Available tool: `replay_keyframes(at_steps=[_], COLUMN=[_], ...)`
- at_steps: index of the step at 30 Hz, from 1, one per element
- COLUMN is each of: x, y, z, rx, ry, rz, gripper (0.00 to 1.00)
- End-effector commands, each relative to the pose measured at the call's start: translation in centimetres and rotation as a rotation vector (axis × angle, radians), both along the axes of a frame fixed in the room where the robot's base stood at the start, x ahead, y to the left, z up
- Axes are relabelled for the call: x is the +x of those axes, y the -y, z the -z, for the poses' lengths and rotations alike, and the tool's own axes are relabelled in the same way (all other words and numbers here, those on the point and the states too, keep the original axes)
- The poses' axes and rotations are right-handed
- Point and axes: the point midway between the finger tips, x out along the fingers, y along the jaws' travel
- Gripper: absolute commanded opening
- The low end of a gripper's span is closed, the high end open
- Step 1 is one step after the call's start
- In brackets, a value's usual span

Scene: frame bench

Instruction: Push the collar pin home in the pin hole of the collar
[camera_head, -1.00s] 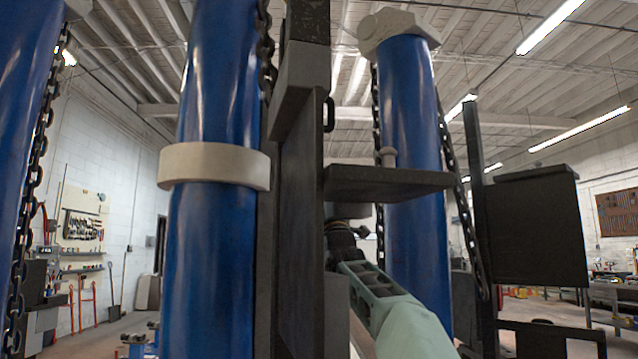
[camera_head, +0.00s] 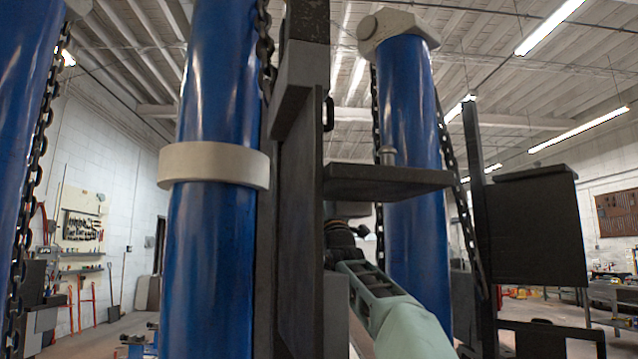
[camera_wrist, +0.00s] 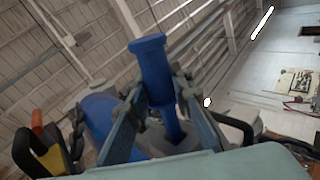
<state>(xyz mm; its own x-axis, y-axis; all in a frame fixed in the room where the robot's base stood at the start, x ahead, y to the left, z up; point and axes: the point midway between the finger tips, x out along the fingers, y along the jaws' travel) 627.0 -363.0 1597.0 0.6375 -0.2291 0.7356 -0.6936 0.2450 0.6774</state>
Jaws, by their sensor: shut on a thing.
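My gripper (camera_wrist: 158,97) is shut on a blue, flanged pin-like piece (camera_wrist: 152,68), which I take for the collar pin. Its wide head points up in the wrist view, and its narrower lower part runs down between the fingers toward a grey block. In the head view, the fingers and held piece are hidden behind the dark upright and shelf. A pale collar (camera_head: 213,166) rings the left blue column. I cannot make out its pin hole or whether the held piece touches any hole.
A dark shelf (camera_head: 400,182) juts right from the dark upright (camera_head: 300,220), above my arm. Chains (camera_head: 447,150) hang beside the blue columns. A yellow-and-black object (camera_wrist: 45,152) is at the wrist view's lower left.

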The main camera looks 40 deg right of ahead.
Motion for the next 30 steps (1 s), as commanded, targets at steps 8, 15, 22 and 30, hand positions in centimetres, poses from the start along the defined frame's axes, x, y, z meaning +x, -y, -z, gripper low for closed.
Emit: replay_keyframes(at_steps=[8, 15, 22, 30], x=[-0.05, -0.04, 0.06, 0.3], y=[-0.03, -0.05, -0.3, -0.92], z=[-0.04, -0.08, -0.03, 0.0], rx=[-0.001, -0.001, -0.001, 0.0], ry=[0.002, 0.002, 0.002, 0.001], rz=[0.0, 0.0, -0.001, -0.001], gripper=[0.0, 0.0, 0.0, 0.0])
